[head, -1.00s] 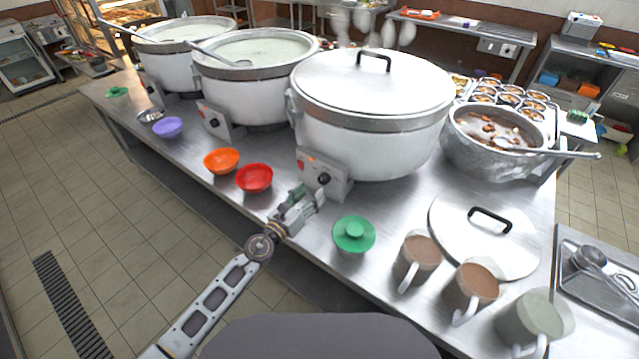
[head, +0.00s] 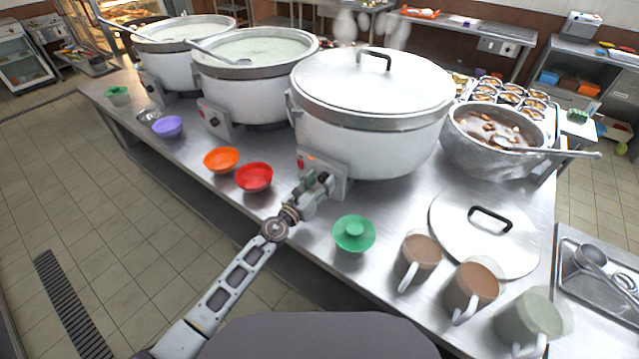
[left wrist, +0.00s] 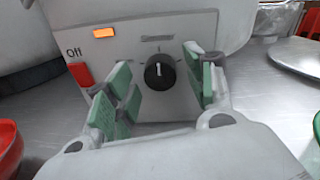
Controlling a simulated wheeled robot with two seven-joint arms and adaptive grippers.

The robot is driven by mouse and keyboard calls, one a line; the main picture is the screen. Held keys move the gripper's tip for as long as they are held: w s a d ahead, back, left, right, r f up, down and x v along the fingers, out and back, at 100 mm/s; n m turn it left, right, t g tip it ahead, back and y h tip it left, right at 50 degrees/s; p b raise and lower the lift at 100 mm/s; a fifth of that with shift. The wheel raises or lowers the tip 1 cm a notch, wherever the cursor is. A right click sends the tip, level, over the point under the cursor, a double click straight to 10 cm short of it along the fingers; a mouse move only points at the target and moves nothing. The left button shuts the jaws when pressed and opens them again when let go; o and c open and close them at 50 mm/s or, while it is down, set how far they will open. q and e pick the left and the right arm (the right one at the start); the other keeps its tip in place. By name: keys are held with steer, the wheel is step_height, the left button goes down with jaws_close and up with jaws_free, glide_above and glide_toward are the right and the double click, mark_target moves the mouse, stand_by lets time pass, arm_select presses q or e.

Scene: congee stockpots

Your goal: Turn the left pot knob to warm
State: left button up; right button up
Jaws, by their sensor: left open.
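The lidded white pot (head: 372,140) nearest me has a grey control box (head: 337,172) on its front. In the left wrist view the box shows a black knob (left wrist: 160,71) with a white pointer mark standing upright. A red switch (left wrist: 80,74) beside the word "Off" and a lit orange lamp (left wrist: 103,32) are to its left. My left gripper (head: 324,184) is at the box; in the left wrist view it (left wrist: 163,88) is open, its green-padded fingers either side of the knob, apparently not touching it. The open white pot (head: 255,88) and the far-left pot (head: 180,60) have similar boxes.
A red bowl (head: 254,177) and an orange bowl (head: 221,160) sit left of my gripper. Mugs (head: 417,258) and a loose lid (head: 484,234) lie further right.

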arm_select(q)
steer(key=c, duration=1)
steer(key=shift+c, duration=0.2)
arm_select(e)
steer(key=shift+s, duration=0.95)
